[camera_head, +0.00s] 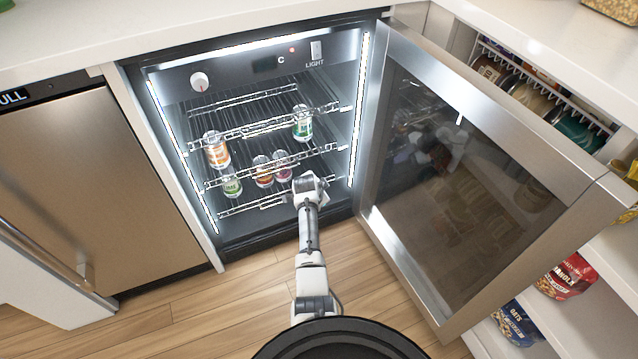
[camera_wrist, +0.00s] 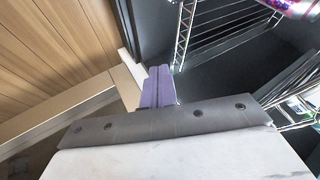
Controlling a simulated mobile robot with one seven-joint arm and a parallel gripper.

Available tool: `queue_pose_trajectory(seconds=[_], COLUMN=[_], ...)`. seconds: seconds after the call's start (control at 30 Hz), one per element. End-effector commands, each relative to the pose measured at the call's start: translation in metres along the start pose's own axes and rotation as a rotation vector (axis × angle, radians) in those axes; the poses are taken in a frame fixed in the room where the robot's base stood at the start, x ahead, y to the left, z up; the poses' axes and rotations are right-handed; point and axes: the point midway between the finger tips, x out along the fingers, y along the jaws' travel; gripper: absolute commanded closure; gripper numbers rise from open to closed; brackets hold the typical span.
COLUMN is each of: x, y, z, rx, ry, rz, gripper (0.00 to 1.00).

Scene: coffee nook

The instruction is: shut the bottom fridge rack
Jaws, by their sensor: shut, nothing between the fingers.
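The fridge (camera_head: 335,215) stands open, its glass door (camera_head: 470,170) swung out to the right. The bottom rack (camera_head: 240,208) is the lowest wire shelf inside; how far it stands out is hard to tell. My gripper (camera_wrist: 160,88) is shut and empty, its purple fingers together in the wrist view. In the head view my arm reaches into the lower right of the fridge opening, and my wrist hides the fingertips and part of the rack. A wire rack (camera_wrist: 183,38) also shows beyond the fingers in the wrist view; I cannot tell whether they touch it.
Higher racks hold several cans, among them an orange-and-white can (camera_head: 216,151) and a green can (camera_head: 302,124). The open door bounds the right side. A steel-fronted appliance (camera_head: 90,180) stands at left. Wooden floor (camera_head: 200,310) is clear in front.

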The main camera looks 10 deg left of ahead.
Motion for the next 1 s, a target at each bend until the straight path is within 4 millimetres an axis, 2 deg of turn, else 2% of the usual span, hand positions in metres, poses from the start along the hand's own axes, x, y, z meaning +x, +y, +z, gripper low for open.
queue_pose_trajectory(seconds=[0.03, 0.3, 0.5, 0.8, 0.87, 0.93, 1.0], x=[-0.013, -0.042, -0.052, -0.054, -0.058, -0.069, -0.089], y=[-0.003, -0.001, 0.0, 0.0, -0.004, -0.015, -0.031], z=[-0.002, -0.002, 0.0, -0.001, -0.007, -0.024, -0.051], rx=[-0.001, -0.002, 0.0, -0.001, -0.009, -0.03, -0.067], ry=[-0.001, -0.001, -0.001, 0.001, 0.007, 0.025, 0.057], rz=[0.001, 0.002, 0.002, -0.001, -0.012, -0.042, -0.087], gripper=[1.0, 1.0, 1.0, 1.0, 1.0, 1.0, 1.0])
